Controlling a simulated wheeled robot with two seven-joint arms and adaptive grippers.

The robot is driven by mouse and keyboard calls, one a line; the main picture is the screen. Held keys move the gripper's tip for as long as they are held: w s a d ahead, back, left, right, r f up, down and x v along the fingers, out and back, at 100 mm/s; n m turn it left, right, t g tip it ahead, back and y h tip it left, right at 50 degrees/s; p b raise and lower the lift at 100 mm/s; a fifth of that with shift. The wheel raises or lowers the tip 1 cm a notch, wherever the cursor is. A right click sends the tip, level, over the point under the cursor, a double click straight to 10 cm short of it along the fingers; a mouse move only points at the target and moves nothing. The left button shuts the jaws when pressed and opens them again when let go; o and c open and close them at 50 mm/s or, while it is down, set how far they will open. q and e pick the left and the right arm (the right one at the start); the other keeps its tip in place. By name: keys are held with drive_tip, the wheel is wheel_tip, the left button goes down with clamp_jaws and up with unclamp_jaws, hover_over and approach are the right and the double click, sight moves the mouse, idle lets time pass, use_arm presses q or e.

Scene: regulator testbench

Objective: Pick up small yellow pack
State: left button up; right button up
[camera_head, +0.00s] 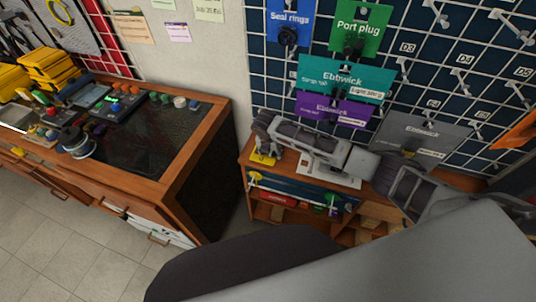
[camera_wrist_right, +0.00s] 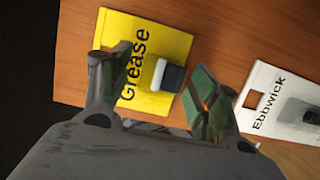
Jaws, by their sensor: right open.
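The small yellow pack (camera_wrist_right: 172,40) is a flat card printed "Grease", with a small dark and white item on its front. It lies on the wooden top of a cabinet, and a bit of it shows in the head view (camera_head: 262,158). My right gripper (camera_wrist_right: 157,66) is open, one finger over the pack's left part and the other by its right side. The fingers hide part of the pack, and I cannot tell whether they touch it. In the head view my right gripper (camera_head: 264,140) is over the cabinet's left end. My left gripper is not in view.
A white "Ebbwick" pack (camera_wrist_right: 268,100) lies right of the yellow pack on the wooden top (camera_wrist_right: 225,30). A wire-grid wall with hanging packs, such as a teal one (camera_head: 343,79), rises behind. A workbench (camera_head: 200,130) with tools stands left, across a gap.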

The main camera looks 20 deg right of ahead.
sight(271, 152)
drive_tip(key=shift+f, duration=0.1)
drive_tip(key=shift+c, duration=0.2)
drive_tip(key=c, duration=1.1)
drive_tip(key=shift+r, duration=5.05)
